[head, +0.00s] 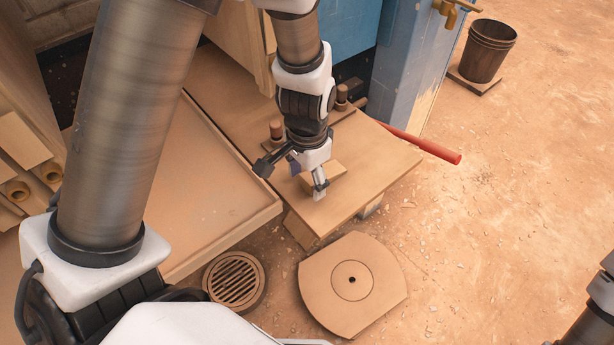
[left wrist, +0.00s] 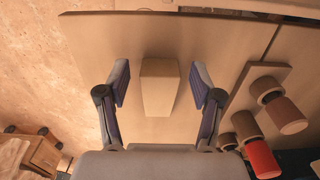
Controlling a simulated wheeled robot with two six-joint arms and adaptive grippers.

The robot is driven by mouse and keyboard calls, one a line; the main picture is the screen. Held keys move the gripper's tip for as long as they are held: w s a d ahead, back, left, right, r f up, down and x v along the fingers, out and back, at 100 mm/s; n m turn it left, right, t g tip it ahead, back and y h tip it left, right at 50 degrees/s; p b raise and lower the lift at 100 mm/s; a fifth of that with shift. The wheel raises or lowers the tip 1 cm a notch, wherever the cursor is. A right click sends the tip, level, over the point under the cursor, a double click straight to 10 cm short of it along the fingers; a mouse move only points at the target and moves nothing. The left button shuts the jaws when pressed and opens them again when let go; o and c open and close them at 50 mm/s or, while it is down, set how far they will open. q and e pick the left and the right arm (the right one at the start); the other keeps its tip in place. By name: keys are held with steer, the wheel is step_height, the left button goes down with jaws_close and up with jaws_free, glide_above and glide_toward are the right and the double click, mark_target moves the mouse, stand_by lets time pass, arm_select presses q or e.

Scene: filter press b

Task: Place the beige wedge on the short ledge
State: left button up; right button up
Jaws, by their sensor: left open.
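The beige wedge (head: 326,174) lies on a flat brown ledge board (head: 378,160) below the blue cabinet. In the left wrist view the wedge (left wrist: 160,87) shows whole, its length running away from my palm. My left gripper (head: 293,180) is open above the board. Its two fingers (left wrist: 160,88) stand on either side of the wedge, with a gap on each side. In the head view the gripper hides part of the wedge. I cannot tell for certain whether this board is the short ledge. My right gripper is not in view.
Brown pegs on a strip (left wrist: 252,95) stand close beside my right-hand finger in the wrist view. A red bar (head: 425,145) sticks out past the board. A long shallow tray (head: 215,195) lies left. A grate (head: 235,280) and round plate (head: 380,285) lie below; a bucket (head: 487,50) stands far right.

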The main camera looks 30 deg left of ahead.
arm_select(q)
step_height(320, 180, up, 12)
steer(key=p, duration=0.2)
stand_by(0.4)
